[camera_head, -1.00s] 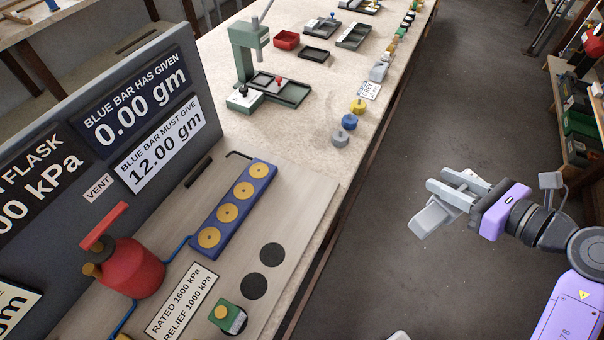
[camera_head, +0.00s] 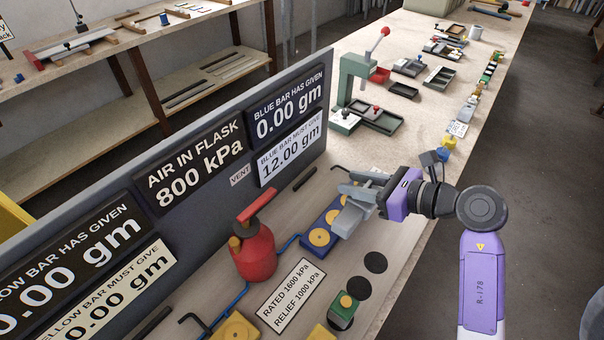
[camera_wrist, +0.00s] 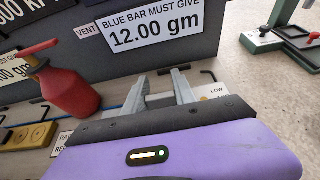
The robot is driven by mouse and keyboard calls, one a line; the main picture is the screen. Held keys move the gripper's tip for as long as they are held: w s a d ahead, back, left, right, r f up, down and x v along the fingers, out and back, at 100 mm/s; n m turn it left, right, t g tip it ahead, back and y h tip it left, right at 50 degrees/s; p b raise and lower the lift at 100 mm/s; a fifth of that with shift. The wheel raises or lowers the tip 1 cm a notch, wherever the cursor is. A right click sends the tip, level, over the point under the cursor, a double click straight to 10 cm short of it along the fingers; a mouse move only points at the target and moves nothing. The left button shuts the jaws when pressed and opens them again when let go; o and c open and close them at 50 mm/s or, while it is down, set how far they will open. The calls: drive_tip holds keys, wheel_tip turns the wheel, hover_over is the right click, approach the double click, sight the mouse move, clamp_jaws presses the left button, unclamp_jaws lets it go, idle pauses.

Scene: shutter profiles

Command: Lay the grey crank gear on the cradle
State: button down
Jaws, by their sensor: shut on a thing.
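My gripper (camera_head: 361,184) is over the near bench, right of the sign panel, with its fingers pointing left. It is shut on a light grey, blocky piece (camera_head: 349,217), which I take to be the grey crank gear. The piece hangs below the fingers and covers part of the blue bar in the head view. In the wrist view both fingers (camera_wrist: 160,92) show, with the held piece mostly hidden. I cannot make out which thing is the cradle.
A red pump flask (camera_head: 254,252) stands left of the blue bar (camera_head: 312,229). The sign panel (camera_head: 211,160) rises behind. A green press (camera_head: 352,88) and trays (camera_head: 440,78) stand farther along the bench. Black discs (camera_head: 375,262) and a green block (camera_head: 343,304) lie in front.

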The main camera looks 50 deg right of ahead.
sight(294, 152)
drive_tip(key=w+p, duration=0.1)
drive_tip(key=w, duration=0.6)
drive_tip(key=w+p, duration=0.1)
drive_tip(key=w, duration=0.6)
drive_tip(key=shift+a+r, duration=0.1)
drive_tip(key=shift+r, duration=0.1)
wheel_tip(294, 152, down, 6)
drive_tip(key=shift+s, duration=0.1)
drive_tip(key=shift+w+f, duration=0.4)
drive_tip(key=shift+f, duration=0.25)
drive_tip(key=c, duration=1)
unclamp_jaws()
drive_tip(key=shift+f, duration=0.15)
